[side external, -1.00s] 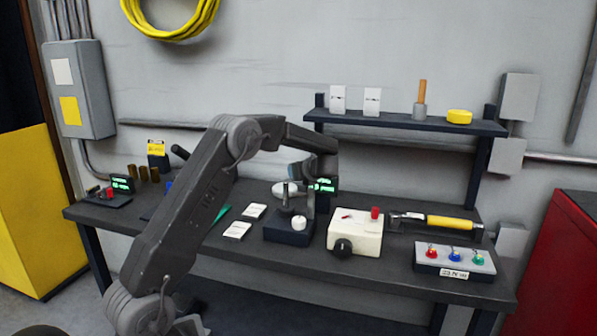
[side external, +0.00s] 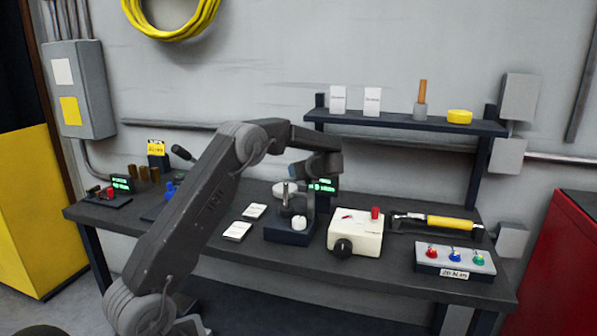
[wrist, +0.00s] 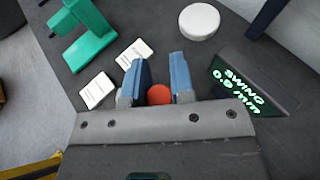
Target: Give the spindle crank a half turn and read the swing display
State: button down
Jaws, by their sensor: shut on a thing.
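In the wrist view my gripper (wrist: 158,78) has its two blue fingers on either side of a round red knob (wrist: 159,95), and it is shut on this knob. The crank arm and spindle under the knob are hidden by the gripper body. The swing display (wrist: 241,85) stands to the right of the fingers with green text, "SWING" and what looks like 0.8 mm. In the side view the display (side external: 322,186) is partly covered by my wrist. Below it sits a dark fixture block (side external: 290,233) with metal posts and a white knob (side external: 299,222).
A white disc (wrist: 200,21) and green frame (wrist: 90,35) show beyond the fingers. A shelf (side external: 405,122) hangs behind.

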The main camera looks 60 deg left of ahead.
jog(key=shift+s+a+n+g+h, duration=0.2)
jog(key=shift+a+n+g+h, duration=0.25)
jog(key=shift+n+g, duration=0.65)
jog(key=shift+s+a+n+g+h, duration=0.3)
jog(key=shift+n+g+h, duration=0.2)
jog(key=shift+n+g, duration=0.65)
jog(key=shift+s+a+n+g+h, duration=0.15)
jog(key=shift+a+n+g+h, duration=0.3)
jog(key=shift+n+g, duration=0.65)
jog(key=shift+s+a+n+g+h, duration=0.15)
jog(key=shift+s+n+g+h, duration=0.05)
jog(key=shift+n+g+h, duration=0.4)
jog(key=c, duration=1.3)
grip_release()
jog(key=shift+o, duration=0.2)
jog(key=shift+w+m+t+y, duration=0.1)
jog(key=shift+m+t+y, duration=0.15)
jog(key=shift+m+y, duration=0.2)
